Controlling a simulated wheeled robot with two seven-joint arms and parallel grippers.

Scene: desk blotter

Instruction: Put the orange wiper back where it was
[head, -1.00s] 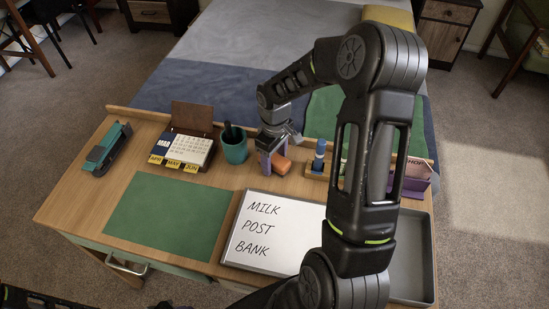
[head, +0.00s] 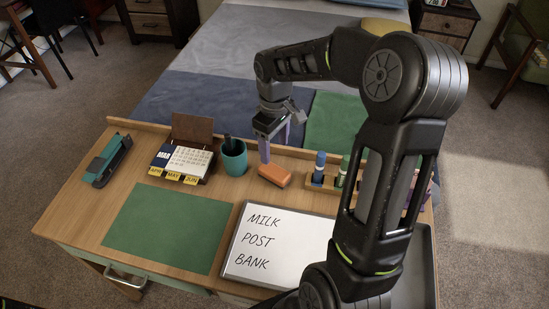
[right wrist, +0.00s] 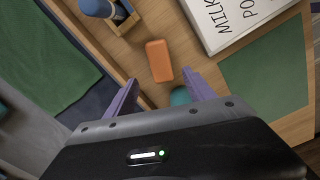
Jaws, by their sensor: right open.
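The orange wiper (head: 275,175) lies flat on the desk, between the teal cup and the wooden marker holder and behind the whiteboard. In the right wrist view the orange wiper (right wrist: 159,61) lies just beyond the fingertips, with nothing gripping it. My right gripper (head: 275,150), with purple fingers, is open and empty above and slightly behind the wiper. The right wrist view shows its two fingers (right wrist: 160,82) spread wide apart. My left gripper does not show.
The whiteboard (head: 262,268) reads MILK, POST, BANK. The teal cup (head: 234,160) holds a dark pen. The marker holder (head: 318,184) carries a blue and a green marker. A flip calendar (head: 187,160), green mat (head: 160,228) and teal stapler (head: 108,160) are at left. A grey tray (head: 428,270) is partly hidden.

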